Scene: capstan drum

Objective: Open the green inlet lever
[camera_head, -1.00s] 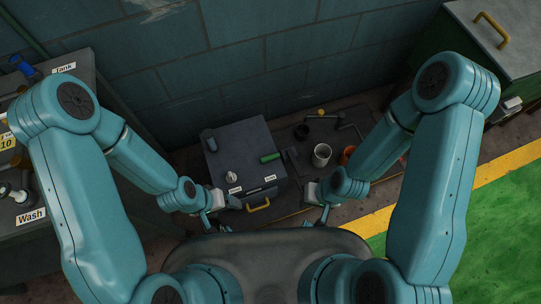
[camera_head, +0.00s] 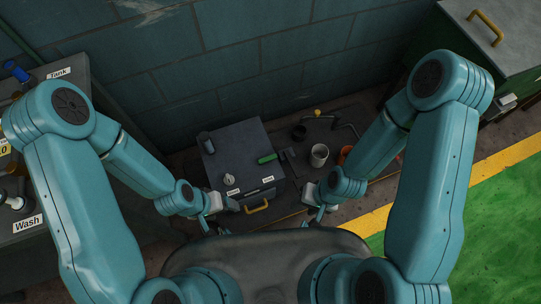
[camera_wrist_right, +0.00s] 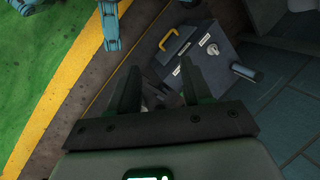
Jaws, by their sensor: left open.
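A green bar-shaped handle (camera_head: 267,158), which looks like the lever, lies on the right side of the top of a dark grey box (camera_head: 232,150) in the head view. I cannot read the labels near it. My left gripper (camera_head: 220,212) is open near the box's front left corner, apart from the green handle. My right gripper (camera_head: 309,212) is at the front right of the box, also apart from it. In the right wrist view its two fingers (camera_wrist_right: 158,82) are spread with nothing held between them.
The box has a white knob (camera_head: 229,178), a grey cylinder (camera_head: 207,144) and a yellow front handle (camera_head: 258,206). A bench labelled Wash (camera_head: 28,223) stands left; a wall is behind.

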